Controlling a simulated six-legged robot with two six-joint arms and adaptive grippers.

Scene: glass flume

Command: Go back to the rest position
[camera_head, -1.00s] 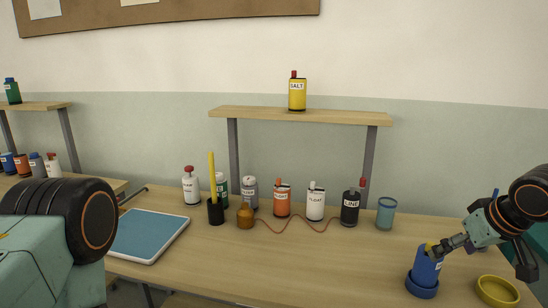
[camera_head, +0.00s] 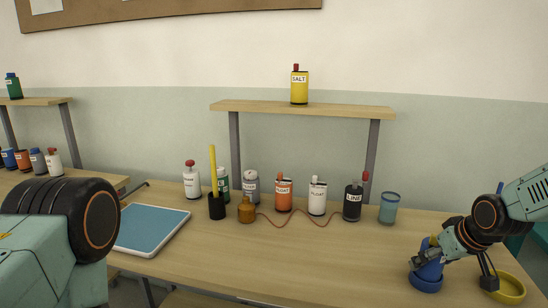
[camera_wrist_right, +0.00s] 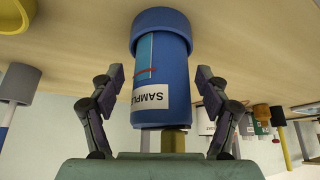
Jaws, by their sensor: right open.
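My right gripper (camera_head: 434,249) is at the right of the bench in the head view, around a blue bottle (camera_head: 429,272) with a wide round base. In the right wrist view my right gripper (camera_wrist_right: 160,90) is open, with one finger on each side of the bottle (camera_wrist_right: 165,60) and gaps between. The bottle carries a white label reading SAMPLE and appears upside down there. In the head view the bottle stands upright on the bench, partly hidden by the gripper. My left gripper is not in view.
A yellow dish (camera_head: 511,287) sits right of the bottle, partly behind my arm. A teal cup (camera_head: 389,209) and several labelled bottles stand along the bench's back. A blue-topped tray (camera_head: 152,230) lies at left. A yellow SALT container (camera_head: 300,88) stands on the shelf (camera_head: 320,111).

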